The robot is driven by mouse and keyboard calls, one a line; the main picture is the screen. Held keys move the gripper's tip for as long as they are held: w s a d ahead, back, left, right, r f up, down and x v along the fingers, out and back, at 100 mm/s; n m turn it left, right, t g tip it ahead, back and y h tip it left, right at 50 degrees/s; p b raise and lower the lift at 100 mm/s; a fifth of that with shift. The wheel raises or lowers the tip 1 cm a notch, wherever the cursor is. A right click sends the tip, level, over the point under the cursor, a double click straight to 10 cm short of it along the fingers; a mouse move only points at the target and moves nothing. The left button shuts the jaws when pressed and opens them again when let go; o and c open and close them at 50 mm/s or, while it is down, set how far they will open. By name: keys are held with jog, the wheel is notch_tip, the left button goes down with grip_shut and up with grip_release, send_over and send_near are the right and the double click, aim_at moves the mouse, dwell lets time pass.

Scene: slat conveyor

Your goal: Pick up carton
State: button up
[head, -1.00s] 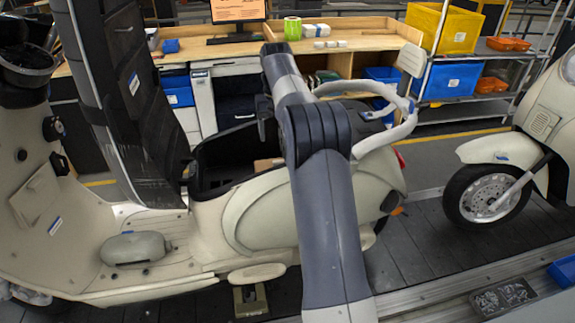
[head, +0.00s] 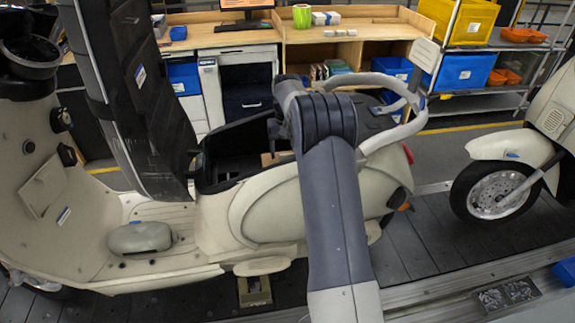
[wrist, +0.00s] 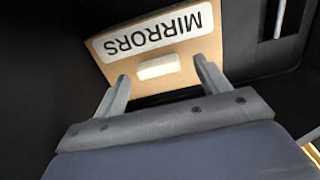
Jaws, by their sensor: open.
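A brown cardboard carton (wrist: 205,45) with a white label reading MIRRORS, upside down in the wrist view, fills the upper middle of that view. A small white patch lies on its face near the label. A small part of the carton (head: 276,158) shows in the head view, inside the scooter's open dark under-seat compartment (head: 205,172). My gripper (wrist: 161,72) is open, with its two fingers apart over the carton's near edge and nothing clearly held between them. Whether the fingers touch the carton cannot be told. In the head view my arm hides the fingers and much of the carton.
Dark compartment walls surround the carton. A second scooter (head: 510,165) stands at right. A workbench (head: 365,35) and shelves with bins are behind.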

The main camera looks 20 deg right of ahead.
jog(key=shift+f, duration=0.3)
jog(key=shift+c, duration=0.4)
jog(key=c, duration=1.3)
jog(key=shift+r, duration=0.1)
